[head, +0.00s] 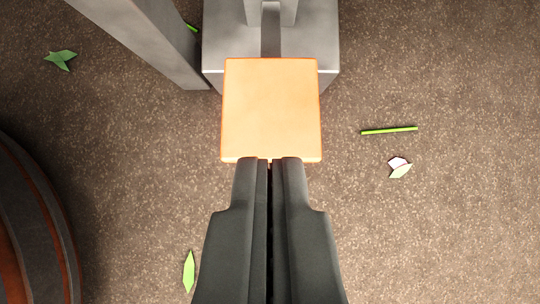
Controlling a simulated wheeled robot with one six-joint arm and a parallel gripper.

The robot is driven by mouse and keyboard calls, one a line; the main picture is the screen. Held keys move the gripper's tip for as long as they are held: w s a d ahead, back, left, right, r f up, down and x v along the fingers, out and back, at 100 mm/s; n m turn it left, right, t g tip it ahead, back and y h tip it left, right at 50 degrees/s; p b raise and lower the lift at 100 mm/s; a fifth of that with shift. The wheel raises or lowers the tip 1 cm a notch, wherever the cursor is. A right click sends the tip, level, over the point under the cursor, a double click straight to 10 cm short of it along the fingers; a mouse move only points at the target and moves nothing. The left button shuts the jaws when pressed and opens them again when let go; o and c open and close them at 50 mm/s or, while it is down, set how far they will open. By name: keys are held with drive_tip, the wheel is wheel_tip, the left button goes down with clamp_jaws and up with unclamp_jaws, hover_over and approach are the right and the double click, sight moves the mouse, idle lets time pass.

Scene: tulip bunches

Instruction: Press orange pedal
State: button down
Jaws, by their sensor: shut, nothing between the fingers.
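The orange pedal (271,108) is a flat square plate in the upper middle of the head view. It joins a grey metal block (328,50) behind it by a short dark arm. My gripper (270,162) comes up from the bottom of the view, with its two dark fingers shut together and empty. The fingertips overlap the pedal's near edge in the picture. I cannot tell whether they touch it or hover above it.
A grey post (155,40) slants at the upper left, beside the block. A dark round object with orange bands (45,235) stands at the lower left. Leaves (60,60), a green stem (389,130) and a pale petal (399,167) lie on the brown floor. The right side is mostly open.

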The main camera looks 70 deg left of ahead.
hover_over(270, 106)
drive_tip(key=d, duration=0.1)
drive_tip(key=f, duration=0.7)
drive_tip(key=shift+s+d+f, duration=0.15)
drive_tip(key=shift+s+f, duration=0.15)
drive_tip(key=shift+f, duration=0.05)
drive_tip(key=shift+d+f, duration=0.15)
drive_tip(key=shift+f, duration=0.35)
drive_tip(key=shift+d+f, duration=0.15)
drive_tip(key=shift+f, duration=0.35)
drive_tip(key=shift+s+d+f, duration=0.1)
drive_tip(key=shift+d+f, duration=0.05)
drive_tip(key=shift+f, duration=0.75)
